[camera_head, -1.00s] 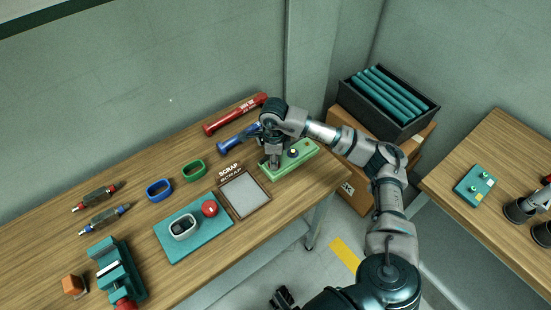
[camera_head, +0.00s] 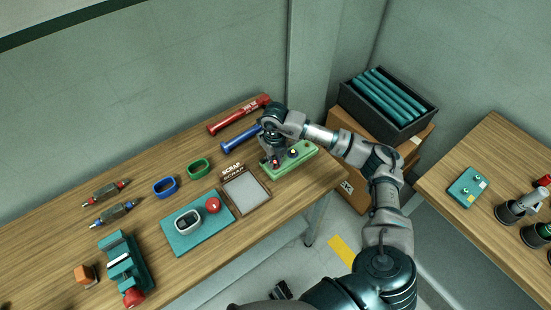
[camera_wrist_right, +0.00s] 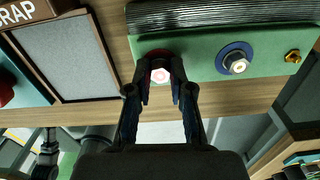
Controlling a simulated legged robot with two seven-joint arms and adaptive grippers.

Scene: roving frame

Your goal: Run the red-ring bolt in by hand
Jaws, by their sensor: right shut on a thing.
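The red-ring bolt (camera_wrist_right: 160,75) has a pale hex head inside a red ring and sits in the green block (camera_wrist_right: 205,70) in the right wrist view. My right gripper (camera_wrist_right: 161,70) is shut on the bolt head, one finger on each side. In the head view my right gripper (camera_head: 275,162) points down at the left end of the green block (camera_head: 303,160). How deep the bolt sits is hidden. A blue-ring bolt (camera_wrist_right: 237,60) stands in the same block, to the right. My left gripper does not show.
The scrap tray (camera_head: 246,194) lies just left of the block. Behind are a blue-handled tool (camera_head: 238,139) and a red tube (camera_head: 235,120). A teal mat (camera_head: 185,240) and a vise (camera_head: 125,265) are further left. Right of the block is the table edge.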

